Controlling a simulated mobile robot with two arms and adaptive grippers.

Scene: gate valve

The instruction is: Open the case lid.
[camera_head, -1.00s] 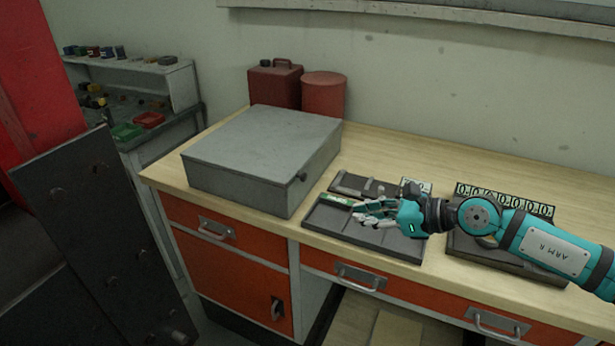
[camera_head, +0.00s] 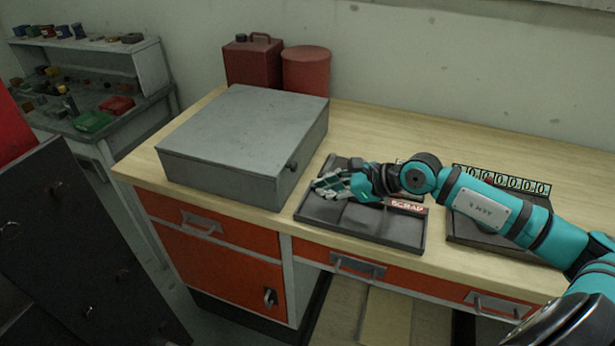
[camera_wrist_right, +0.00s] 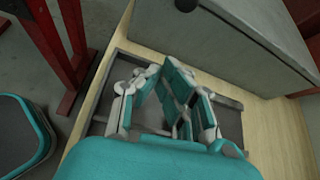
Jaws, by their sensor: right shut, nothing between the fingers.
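The grey metal case (camera_head: 240,135) sits on the left part of the wooden workbench with its lid down. A small dark knob (camera_head: 291,166) shows on its right-hand side. My right gripper (camera_head: 322,186) is shut and empty, over the dark tray to the right of the case, apart from the case. In the right wrist view its fingers (camera_wrist_right: 172,90) show above the tray, and the case (camera_wrist_right: 235,40) stands beyond them with its knob (camera_wrist_right: 186,4) at the top edge. My left gripper is not in view.
The tray labelled SCRAP (camera_head: 340,228) lies under my right gripper. Another tray (camera_head: 480,240) lies further right, partly behind my right arm. A red can (camera_head: 252,65) and red drum (camera_head: 306,70) stand behind the case. Bare bench top (camera_head: 400,125) runs along the wall.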

